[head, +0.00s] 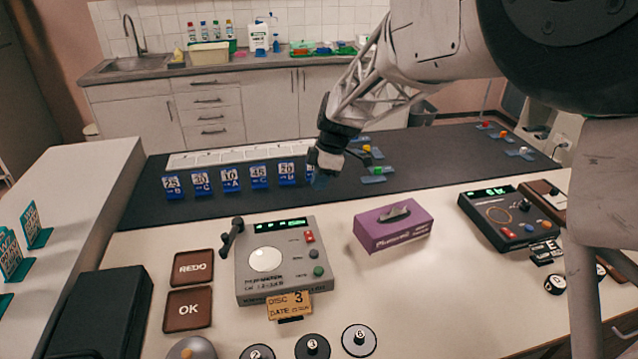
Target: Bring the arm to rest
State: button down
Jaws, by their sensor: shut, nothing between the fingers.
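My gripper (322,176) hangs in the air near the middle of the head view, at the end of my arm, which comes in from the upper right. It points down over the dark mat (140,208), just right of the row of blue number cards (231,178). Its fingers are small and partly blurred against the mat; they look closed, with nothing held. The purple box (392,230) stands below and to the right of it, apart from it.
A grey device (290,283) with a lever and an orange tag (290,305) stands in front. REDO (194,267) and OK (188,309) plates lie left of it. Numbered discs (359,340) line the front edge. A dark device (512,218) stands right. White table is clear around the purple box.

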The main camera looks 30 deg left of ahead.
dwell(0.3)
jog(key=s+d+r+m+t, duration=0.1)
jog(key=d+r+m, duration=0.3)
jog(key=d, duration=0.8)
jog(key=s+d+r+m+t, duration=0.15)
jog(key=d+r+m, duration=0.3)
jog(key=d, duration=0.65)
jog(key=s+d+r+m+t, duration=0.1)
jog(key=d+r+m, duration=0.3)
jog(key=d, duration=0.8)
jog(key=s+d+f+m+t+h, duration=0.2)
jog(key=s+d+m, duration=1.2)
jog(key=s+d, duration=0.7)
jog(key=shift+s+d+f, duration=0.15)
jog(key=shift+d+f, duration=0.3)
jog(key=shift+d, duration=0.6)
